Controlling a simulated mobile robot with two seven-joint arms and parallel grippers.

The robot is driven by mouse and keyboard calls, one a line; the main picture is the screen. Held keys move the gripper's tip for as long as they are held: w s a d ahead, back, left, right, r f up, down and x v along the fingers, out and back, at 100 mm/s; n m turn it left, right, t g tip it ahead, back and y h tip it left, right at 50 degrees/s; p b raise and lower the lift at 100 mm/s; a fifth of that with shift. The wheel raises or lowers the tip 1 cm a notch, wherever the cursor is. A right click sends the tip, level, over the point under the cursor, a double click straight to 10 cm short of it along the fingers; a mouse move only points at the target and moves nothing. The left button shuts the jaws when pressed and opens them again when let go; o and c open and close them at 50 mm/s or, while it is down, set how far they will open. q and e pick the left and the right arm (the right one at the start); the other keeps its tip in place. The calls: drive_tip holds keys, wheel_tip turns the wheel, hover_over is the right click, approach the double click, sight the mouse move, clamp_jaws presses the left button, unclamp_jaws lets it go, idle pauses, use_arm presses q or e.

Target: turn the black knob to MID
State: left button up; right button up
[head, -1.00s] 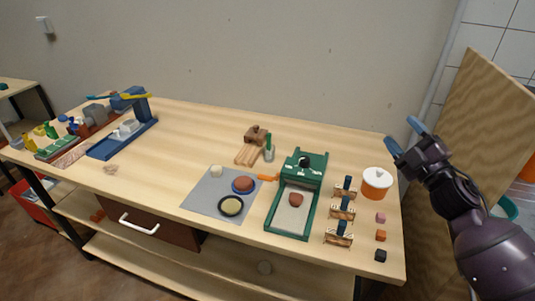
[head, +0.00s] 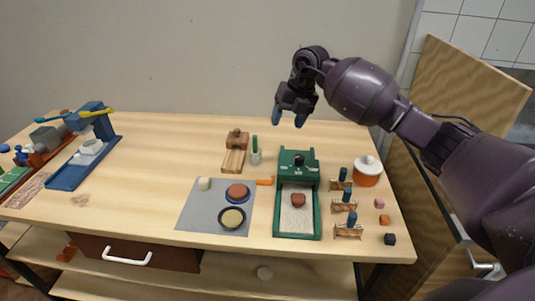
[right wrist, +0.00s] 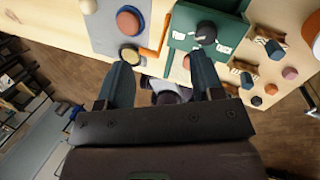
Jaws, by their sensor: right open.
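The black knob (head: 299,160) sits on the raised back part of a green device (head: 284,180), with small white labels around it. It also shows in the right wrist view (right wrist: 206,32) near the top, but the label text is too small to read. My right gripper (head: 288,118) is open and empty, its blue-grey fingers pointing down above the back part of the table. In the right wrist view the gripper's fingers (right wrist: 161,78) are apart, with the knob beyond and to the upper right. The gripper does not touch the knob. My left gripper is not in view.
A reddish lump (head: 298,200) lies in the device's tray. Small wooden racks (head: 346,231) and an orange pot (head: 367,172) stand to its right. A grey mat (head: 197,214) with round pieces and an orange-handled tool (head: 265,182) lie to its left. The table's back right is fairly clear.

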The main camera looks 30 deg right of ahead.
sight(300, 156)
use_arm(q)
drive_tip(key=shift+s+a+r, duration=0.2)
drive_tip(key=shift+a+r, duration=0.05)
use_arm(e)
drive_tip(key=d+f+h, duration=0.1)
drive_tip(key=f, duration=0.3)
drive_tip(key=s+d+f+m+g, duration=0.1)
drive_tip(key=f, duration=0.2)
drive_tip(key=s+d+f+m+g+h, duration=0.1)
drive_tip(key=f, duration=0.3)
drive_tip(key=shift+s+f+h, duration=0.25)
drive_tip(key=shift+f+h, duration=0.05)
drive_tip(key=shift+f, duration=0.05)
drive_tip(key=shift+c, duration=0.4)
drive_tip(key=c, duration=0.8)
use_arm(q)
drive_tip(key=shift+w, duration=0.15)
use_arm(e)
drive_tip(key=shift+d, duration=0.1)
drive_tip(key=shift+c, duration=0.2)
